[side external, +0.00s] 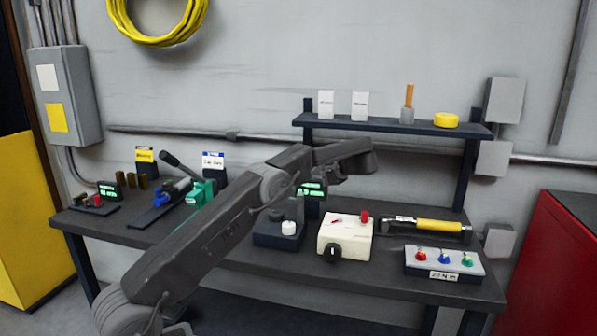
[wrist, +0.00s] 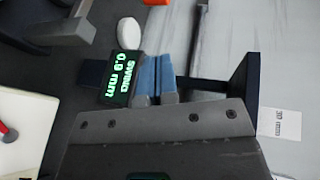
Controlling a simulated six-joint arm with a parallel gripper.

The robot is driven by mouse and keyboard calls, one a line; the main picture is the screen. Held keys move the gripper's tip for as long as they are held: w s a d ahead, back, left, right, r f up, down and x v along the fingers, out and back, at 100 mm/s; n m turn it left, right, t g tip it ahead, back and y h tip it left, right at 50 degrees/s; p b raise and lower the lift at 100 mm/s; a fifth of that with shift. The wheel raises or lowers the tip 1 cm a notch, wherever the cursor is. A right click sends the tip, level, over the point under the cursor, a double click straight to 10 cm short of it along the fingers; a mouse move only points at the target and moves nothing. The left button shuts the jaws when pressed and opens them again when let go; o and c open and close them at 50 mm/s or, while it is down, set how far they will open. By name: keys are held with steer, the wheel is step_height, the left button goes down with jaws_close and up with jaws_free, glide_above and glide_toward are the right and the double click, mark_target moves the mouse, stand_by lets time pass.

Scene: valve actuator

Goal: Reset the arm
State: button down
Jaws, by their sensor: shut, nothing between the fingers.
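My arm reaches up from the lower left across the bench in the side view. My gripper (side external: 372,157) is raised above the bench, in front of the wall and just below the shelf. In the wrist view my gripper (wrist: 157,62) shows two blue finger pads side by side, shut with nothing between them. A small display (side external: 312,190) with green text stands on the bench below the gripper. It also shows in the wrist view (wrist: 125,75), reading 0.9 mm, beside the fingers. My forearm hides part of the bench behind it.
The dark bench (side external: 305,280) holds a cream box (side external: 347,236) with a black knob, a three-knob panel (side external: 444,262), a yellow-handled tool (side external: 438,225) and a lever-and-valve assembly (side external: 180,185). A shelf (side external: 390,126) with small items runs behind, near the gripper. Air above the right bench is clear.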

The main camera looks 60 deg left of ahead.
steer(key=s+d+r+m+t+h, duration=0.2)
steer(key=d+r+m+t+h, duration=0.15)
steer(key=d+r, duration=0.6)
steer(key=s+d+m+t+h, duration=0.1)
steer(key=s+d+t+h, duration=0.25)
steer(key=s+d, duration=0.65)
steer(key=s+d+f+t+h, duration=0.2)
steer(key=s+d+f+h, duration=0.15)
steer(key=s+d, duration=0.5)
steer(key=s+d+f+t+h, duration=0.35)
steer(key=s+d, duration=0.25)
steer(key=s, duration=0.6)
steer(key=w+a+r+n+y, duration=0.1)
steer(key=w+a+r+n, duration=0.15)
steer(key=w+a, duration=0.5)
steer(key=w+a+r+n, duration=0.2)
steer(key=w+a+n, duration=0.2)
steer(key=w+a, duration=0.3)
steer(key=s+a+f+n+y, duration=0.2)
steer(key=a+n, duration=0.5)
steer(key=a, duration=2.2)
steer(key=w+a+f, duration=0.1)
steer(key=w+f, duration=0.6)
steer(key=w, duration=0.2)
steer(key=shift+w, duration=0.2)
